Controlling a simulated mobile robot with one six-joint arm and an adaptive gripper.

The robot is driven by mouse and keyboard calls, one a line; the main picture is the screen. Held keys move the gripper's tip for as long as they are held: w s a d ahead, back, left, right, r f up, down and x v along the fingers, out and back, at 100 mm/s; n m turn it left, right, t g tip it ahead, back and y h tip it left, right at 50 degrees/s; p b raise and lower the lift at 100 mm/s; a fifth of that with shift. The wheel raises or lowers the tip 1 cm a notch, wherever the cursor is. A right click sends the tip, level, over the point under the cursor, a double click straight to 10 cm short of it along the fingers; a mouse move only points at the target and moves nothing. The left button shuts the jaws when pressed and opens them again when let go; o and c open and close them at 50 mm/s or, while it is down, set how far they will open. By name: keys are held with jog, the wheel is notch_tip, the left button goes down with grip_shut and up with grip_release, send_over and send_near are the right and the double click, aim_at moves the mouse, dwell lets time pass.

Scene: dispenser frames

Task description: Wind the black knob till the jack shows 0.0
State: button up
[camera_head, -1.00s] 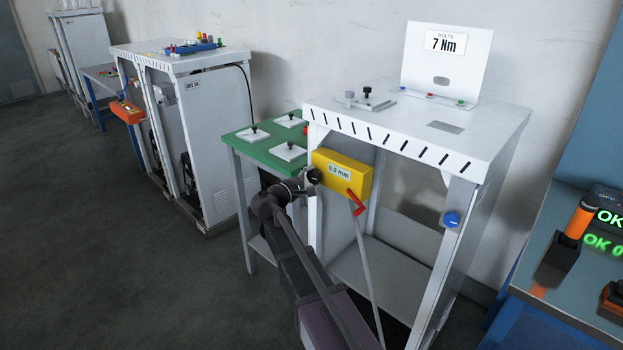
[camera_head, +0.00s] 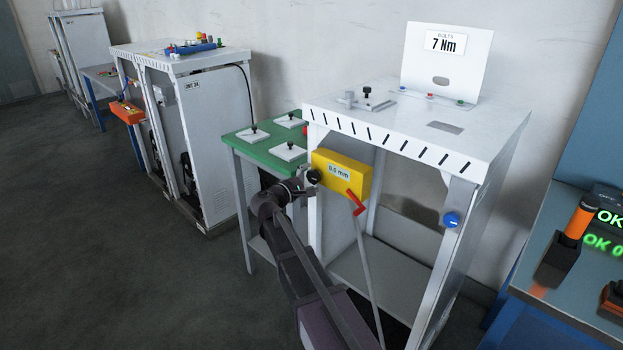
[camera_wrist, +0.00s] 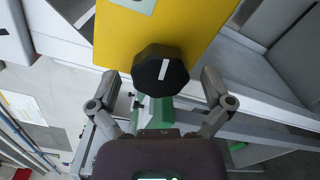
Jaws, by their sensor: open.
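The yellow jack box (camera_head: 343,173) is fixed at the front left of the white frame, and its display (camera_head: 339,172) reads 0.0 mm. The black knob (camera_head: 314,177) is on the box's left end. In the wrist view the knob (camera_wrist: 160,71) is faceted with a white mark, seen face on against the yellow box (camera_wrist: 190,25). My gripper (camera_wrist: 160,88) is open, with one finger on each side of the knob and a gap visible on both sides. In the head view my gripper (camera_head: 300,186) is small and dark beside the knob.
A red crank handle (camera_head: 357,203) hangs at the box's right end above a grey rod. A green table (camera_head: 262,138) with white plates stands at left. A blue button (camera_head: 452,220) is on the frame's right leg. Open floor lies at left.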

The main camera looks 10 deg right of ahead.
jog(key=v, duration=1.2)
dwell(0.3)
jog(key=s+d+f+m+g+y, duration=0.85)
jog(key=s+d+f, duration=0.4)
jog(key=f, duration=0.25)
jog(key=s+a+f+m+g+y, duration=0.1)
jog(key=s+f+m+y, duration=0.15)
jog(key=s, duration=0.25)
jog(key=s+a+f+m+g+y, duration=0.1)
jog(key=s+y, duration=0.3)
notch_tip(320, 180, up, 14)
jog(key=p, duration=1.3)
jog(key=shift+f+p, duration=0.2)
jog(key=shift+p, duration=0.1)
jog(key=shift+a, duration=0.1)
jog(key=shift+c, duration=0.2)
dwell(1.6)
